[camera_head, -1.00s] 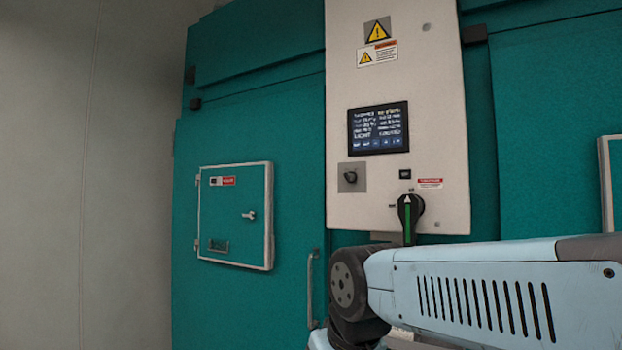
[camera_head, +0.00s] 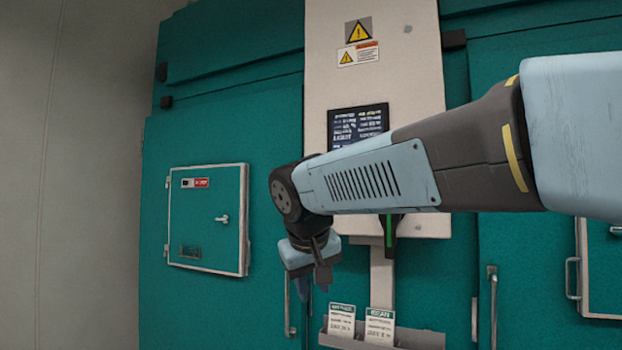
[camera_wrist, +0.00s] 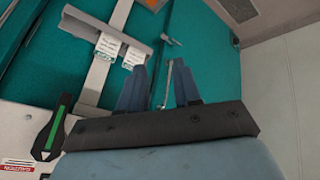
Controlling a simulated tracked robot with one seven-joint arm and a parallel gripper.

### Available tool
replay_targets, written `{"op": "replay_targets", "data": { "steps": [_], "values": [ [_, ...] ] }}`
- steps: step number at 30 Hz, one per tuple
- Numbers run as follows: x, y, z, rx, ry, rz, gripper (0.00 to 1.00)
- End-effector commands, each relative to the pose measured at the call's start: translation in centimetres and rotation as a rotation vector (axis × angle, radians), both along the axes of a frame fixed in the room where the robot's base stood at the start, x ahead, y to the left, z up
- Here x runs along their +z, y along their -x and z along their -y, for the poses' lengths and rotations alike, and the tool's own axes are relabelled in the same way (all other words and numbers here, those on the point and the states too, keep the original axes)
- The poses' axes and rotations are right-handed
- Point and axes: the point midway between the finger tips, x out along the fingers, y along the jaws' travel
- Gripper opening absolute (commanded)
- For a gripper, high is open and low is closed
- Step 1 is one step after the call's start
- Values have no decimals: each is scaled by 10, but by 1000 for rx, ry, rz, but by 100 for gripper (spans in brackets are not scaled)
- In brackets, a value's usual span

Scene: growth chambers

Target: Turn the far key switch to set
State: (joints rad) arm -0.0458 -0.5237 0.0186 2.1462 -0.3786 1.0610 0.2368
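The white control panel (camera_head: 372,85) stands on the teal chamber front, with a dark display (camera_head: 357,121) on it. No key switch shows now; my arm covers the part of the panel below the display, where a small dark knob on a grey plate was seen earlier. A large black rotary handle with a green stripe (camera_head: 390,228) is partly hidden behind my arm; it also shows in the wrist view (camera_wrist: 50,128). My gripper (camera_head: 313,284) points down, left of and below the panel. In the wrist view its two fingers (camera_wrist: 158,78) are apart with nothing between them.
A small framed hatch (camera_head: 207,220) is on the left teal door. A grey holder (camera_head: 420,339) with two printed cards (camera_head: 342,320) sits below the panel. Vertical door handles (camera_head: 493,300) stick out nearby. Free room lies before the left wall.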

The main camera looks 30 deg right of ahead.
Motion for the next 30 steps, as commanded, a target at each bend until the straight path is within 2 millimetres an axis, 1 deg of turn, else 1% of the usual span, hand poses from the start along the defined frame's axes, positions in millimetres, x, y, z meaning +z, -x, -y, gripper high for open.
{"op": "replay_targets", "data": {
  "steps": [1, 2, 3, 5, 6, 8, 9, 11, 12, 15, 16, 19, 21, 23, 26, 30],
  "values": [
    [23, -21, 6, -26, 46, 13, 33],
    [36, -31, 9, -44, 73, 23, 33],
    [53, -44, 14, -72, 112, 37, 33],
    [79, -65, 21, -112, 165, 64, 33],
    [96, -78, 25, -142, 201, 84, 33],
    [122, -98, 31, -189, 254, 118, 33],
    [140, -111, 34, -221, 287, 145, 33],
    [164, -130, 38, -267, 335, 186, 33],
    [180, -141, 40, -299, 363, 214, 33],
    [214, -163, 43, -371, 425, 283, 33],
    [223, -168, 44, -391, 440, 302, 33],
    [245, -182, 45, -440, 479, 355, 33],
    [256, -188, 45, -465, 496, 382, 33],
    [261, -191, 45, -478, 507, 394, 33],
    [264, -194, 48, -489, 512, 406, 33],
    [259, -199, 60, -490, 514, 406, 33]
  ]
}}
